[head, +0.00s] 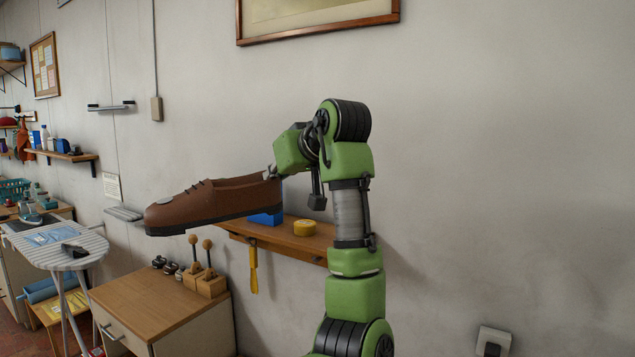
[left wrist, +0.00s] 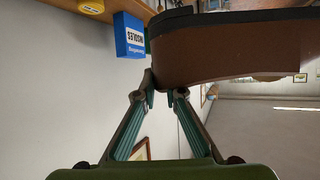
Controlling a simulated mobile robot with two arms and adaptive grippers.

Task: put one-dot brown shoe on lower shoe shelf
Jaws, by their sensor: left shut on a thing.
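The brown shoe (head: 215,203) has laces, a dark sole and one pale dot visible near its toe. It is in the air, roughly level, toe to the left. My left gripper (head: 272,173) is shut on its heel end. In the left wrist view the shoe (left wrist: 230,50) fills the upper right, and the fingers of my left gripper (left wrist: 163,82) meet at its edge. A wooden wall shelf (head: 275,235) is below and behind the shoe in the picture. I cannot tell whether it is the lower shoe shelf. My right gripper is out of view.
The wall shelf carries a blue box (head: 266,217) and a yellow tin (head: 305,228); a yellow tool (head: 253,270) hangs beneath. A wooden cabinet (head: 150,300) with wooden-handled items stands below. An ironing board (head: 60,245) is at left.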

